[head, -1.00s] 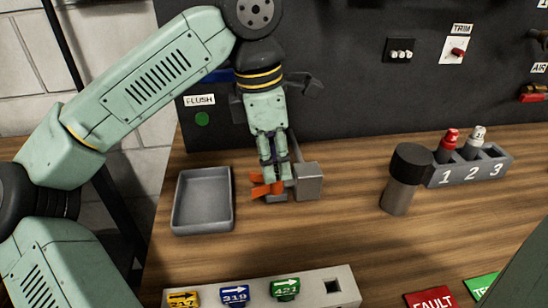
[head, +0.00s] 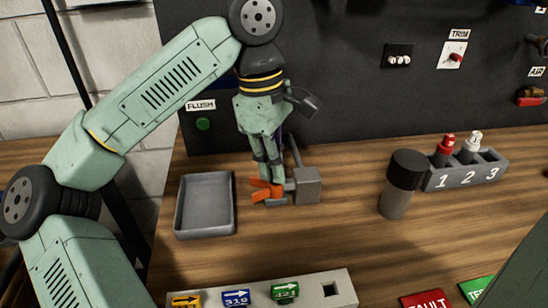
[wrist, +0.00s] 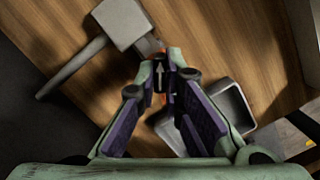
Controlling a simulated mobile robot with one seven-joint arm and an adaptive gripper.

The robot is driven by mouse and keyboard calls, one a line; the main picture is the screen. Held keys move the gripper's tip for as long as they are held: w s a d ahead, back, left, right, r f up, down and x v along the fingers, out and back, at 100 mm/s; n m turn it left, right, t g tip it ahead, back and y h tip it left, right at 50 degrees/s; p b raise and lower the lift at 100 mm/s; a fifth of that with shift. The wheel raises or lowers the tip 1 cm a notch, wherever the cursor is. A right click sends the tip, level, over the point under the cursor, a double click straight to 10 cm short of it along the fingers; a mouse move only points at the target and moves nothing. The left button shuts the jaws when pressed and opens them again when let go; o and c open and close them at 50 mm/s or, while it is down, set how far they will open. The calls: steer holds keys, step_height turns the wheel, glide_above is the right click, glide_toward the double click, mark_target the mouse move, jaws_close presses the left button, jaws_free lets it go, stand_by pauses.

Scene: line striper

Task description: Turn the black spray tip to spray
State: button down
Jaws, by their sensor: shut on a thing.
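The black spray tip (wrist: 160,74), with a white arrow on its face, sits between my fingertips in the wrist view. My gripper (wrist: 169,70) is shut on it; the gripper also shows in the head view (head: 272,178), reaching down at the orange guard (head: 262,191). There my fingers hide the tip. The orange guard is joined to a grey block (head: 307,186) on the bench and shows in slivers behind my fingertips in the wrist view. In the wrist view the arrow points up the picture. I cannot tell how the tip is seated in the guard.
A grey tray (head: 205,231) stands left of the guard. A rack (head: 345,288) with yellow, blue and green tips and an empty square hole is in front. A dark cylinder (head: 396,200) and a numbered holder (head: 465,174) stand right. A black panel (head: 370,110) is behind.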

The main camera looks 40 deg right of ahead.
steer(key=shift+s+f+m, duration=0.1)
steer(key=shift+m, duration=1)
steer(key=shift+p, duration=0.3)
steer(key=m+y+p, duration=0.1)
steer(key=m, duration=0.3)
steer(key=shift+p, duration=0.4)
steer(key=m+p, duration=0.1)
steer(key=m, duration=0.4)
steer(key=shift+a+y, duration=0.1)
steer(key=shift+y, duration=0.2)
steer(key=shift+m+p, duration=0.5)
steer(key=shift+m, duration=0.2)
steer(key=m, duration=0.3)
steer(key=m+p, duration=0.1)
steer(key=m, duration=0.2)
steer(key=shift+t+y, duration=0.3)
steer(key=shift+t, duration=0.1)
steer(key=shift+m, duration=1)
